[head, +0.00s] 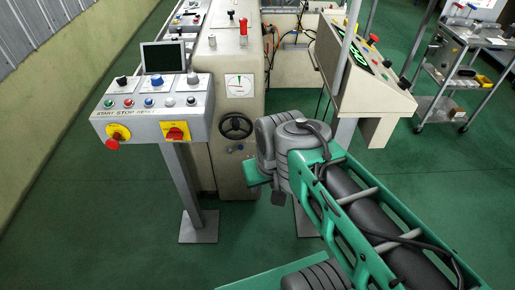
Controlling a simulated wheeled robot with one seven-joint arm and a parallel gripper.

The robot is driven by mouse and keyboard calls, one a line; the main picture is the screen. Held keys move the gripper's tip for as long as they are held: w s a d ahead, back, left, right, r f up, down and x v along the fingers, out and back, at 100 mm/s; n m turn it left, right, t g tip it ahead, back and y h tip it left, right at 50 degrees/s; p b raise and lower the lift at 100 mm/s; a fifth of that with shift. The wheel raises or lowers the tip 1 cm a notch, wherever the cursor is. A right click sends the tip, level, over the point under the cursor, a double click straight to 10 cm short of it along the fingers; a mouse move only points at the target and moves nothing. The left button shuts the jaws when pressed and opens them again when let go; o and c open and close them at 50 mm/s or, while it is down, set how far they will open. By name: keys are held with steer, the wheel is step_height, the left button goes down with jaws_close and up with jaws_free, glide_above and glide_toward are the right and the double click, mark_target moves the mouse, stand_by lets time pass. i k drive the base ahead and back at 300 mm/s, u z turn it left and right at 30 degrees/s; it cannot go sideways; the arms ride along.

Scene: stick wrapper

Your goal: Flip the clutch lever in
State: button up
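A lever with a red grip (243,31) stands upright on top of the beige machine (237,110). A smaller black knob (230,14) is just left of it. I cannot tell for sure which of the machine's controls is the clutch lever. My arm reaches in from the lower right, and its grey joint is in front of the machine's lower right side. My gripper does not show; it is hidden or out of the picture. No contact between my arm and a lever is visible.
A grey control panel (150,128) with knobs, buttons and a small screen (164,57) stands at left. A black handwheel (236,125) sits on the machine's front. A sloped console (365,90) is at right, and a metal cart (468,60) beyond. Green floor is clear at left.

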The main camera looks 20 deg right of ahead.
mark_target(240, 147)
steer(key=k, duration=0.5)
steer(key=u, duration=1.1)
steer(key=i, duration=0.7)
steer(key=z, duration=0.5)
